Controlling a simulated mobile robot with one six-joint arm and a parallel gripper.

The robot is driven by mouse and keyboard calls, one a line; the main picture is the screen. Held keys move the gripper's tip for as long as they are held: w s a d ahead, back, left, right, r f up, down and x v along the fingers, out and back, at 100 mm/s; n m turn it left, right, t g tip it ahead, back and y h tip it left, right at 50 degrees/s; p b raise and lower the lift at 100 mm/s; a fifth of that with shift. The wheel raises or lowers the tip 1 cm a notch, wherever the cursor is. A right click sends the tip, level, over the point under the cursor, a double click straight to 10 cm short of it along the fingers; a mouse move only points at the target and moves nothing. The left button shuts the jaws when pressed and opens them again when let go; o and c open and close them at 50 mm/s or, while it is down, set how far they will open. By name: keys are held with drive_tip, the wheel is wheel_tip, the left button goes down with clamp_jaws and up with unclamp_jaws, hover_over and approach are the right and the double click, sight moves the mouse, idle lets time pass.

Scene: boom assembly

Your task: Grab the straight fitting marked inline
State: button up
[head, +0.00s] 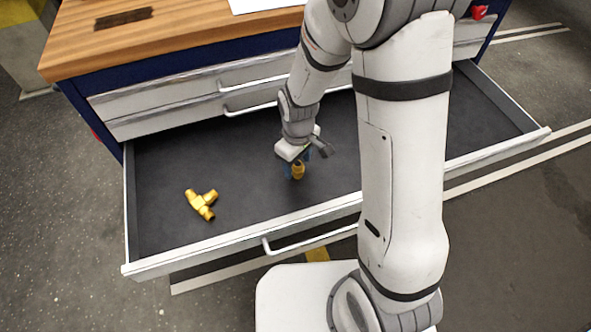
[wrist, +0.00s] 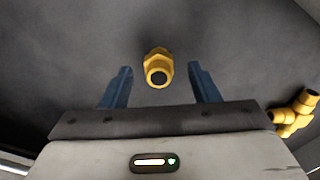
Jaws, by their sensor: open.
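A yellow brass fitting (wrist: 158,68) stands in the open drawer, its hollow end facing the camera in the wrist view. It looks straight, with a hex collar; no marking is readable. It also shows in the head view (head: 298,171), partly hidden by my gripper. My gripper (wrist: 160,85) is open, its blue fingers to the left and right of the fitting with a gap on each side. In the head view my gripper (head: 296,163) is low over the drawer floor. A brass tee fitting (head: 202,203) lies apart to the left; it shows at the right edge of the wrist view (wrist: 296,115).
The open drawer (head: 240,222) has a dark floor and raised metal walls around the fittings. Its front handle (head: 310,240) sticks out. A wooden worktop (head: 190,35) and closed drawers (head: 170,105) stand behind. The drawer floor between the fittings is clear.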

sight(298, 165)
drive_tip(key=shift+f, duration=1.5)
drive_tip(key=shift+c, duration=0.3)
drive_tip(key=c, duration=1.1)
